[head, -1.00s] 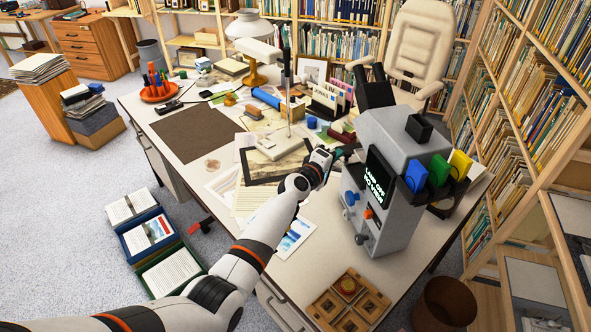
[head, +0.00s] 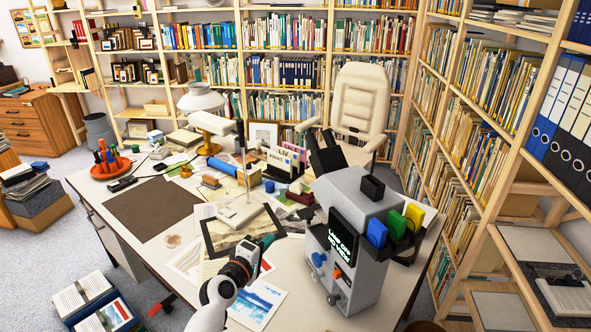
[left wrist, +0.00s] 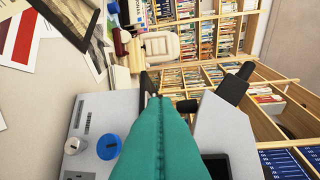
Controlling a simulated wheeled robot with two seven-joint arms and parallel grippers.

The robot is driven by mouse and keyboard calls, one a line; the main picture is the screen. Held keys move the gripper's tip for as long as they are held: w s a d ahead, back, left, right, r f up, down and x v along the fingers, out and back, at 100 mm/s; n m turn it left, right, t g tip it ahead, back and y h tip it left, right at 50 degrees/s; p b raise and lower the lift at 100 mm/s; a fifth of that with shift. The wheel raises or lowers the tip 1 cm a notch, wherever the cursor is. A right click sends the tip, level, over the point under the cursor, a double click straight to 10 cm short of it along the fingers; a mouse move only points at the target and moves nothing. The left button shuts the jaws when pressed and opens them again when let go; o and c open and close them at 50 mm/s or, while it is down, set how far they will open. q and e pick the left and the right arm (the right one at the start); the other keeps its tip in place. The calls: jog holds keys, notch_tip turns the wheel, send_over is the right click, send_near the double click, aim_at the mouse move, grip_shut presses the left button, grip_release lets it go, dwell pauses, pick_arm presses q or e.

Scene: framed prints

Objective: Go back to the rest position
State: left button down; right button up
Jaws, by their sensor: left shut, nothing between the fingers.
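My left gripper (head: 267,241) is over the desk's front part, left of a grey microscope-like device (head: 352,222), with a small gap visible between them in the head view. Its teal fingers (left wrist: 152,92) are shut and empty in the left wrist view. The device's grey body with a blue knob (left wrist: 109,146) fills the lower part of that view, partly hidden behind the fingers. Its dark screen reads "LAMP OFF NO VIEW". Blue, green and yellow pieces sit on its right side. My right gripper is in neither view.
The desk (head: 88,203) holds a lamp (head: 203,105), a brown mat (head: 150,207), papers and framed pictures. A cream chair (head: 358,105) stands behind it. Bookshelves (head: 480,130) line the back and right. Boxes of prints (head: 100,310) stand on the floor at left.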

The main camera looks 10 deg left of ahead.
pick_arm(q)
jog(key=s+f+m+g+y, duration=0.1)
jog(key=s+f+m+g, duration=0.35)
jog(key=s, duration=0.55)
jog(key=s+f+m+g, duration=0.3)
jog(key=s+f+m, duration=0.15)
jog(key=s, duration=0.65)
jog(key=s+a+r+m+g+y, duration=0.1)
jog(key=s+a+m+g+y, duration=0.15)
jog(key=s, duration=0.75)
jog(key=s+a+m+g+y, duration=0.2)
jog(key=s+a+m, duration=0.15)
jog(key=s, duration=0.55)
notch_tip(320, 180, down, 28)
jog(key=s+g, duration=0.1)
jog(key=s+a+f+g, duration=0.1)
jog(key=s+a+f, duration=0.2)
jog(key=s+f, duration=1.1)
jog(key=shift+s+a+f, duration=0.2)
jog(key=shift+s+f, duration=0.1)
jog(key=shift+s, duration=0.75)
jog(key=shift+y, duration=0.25)
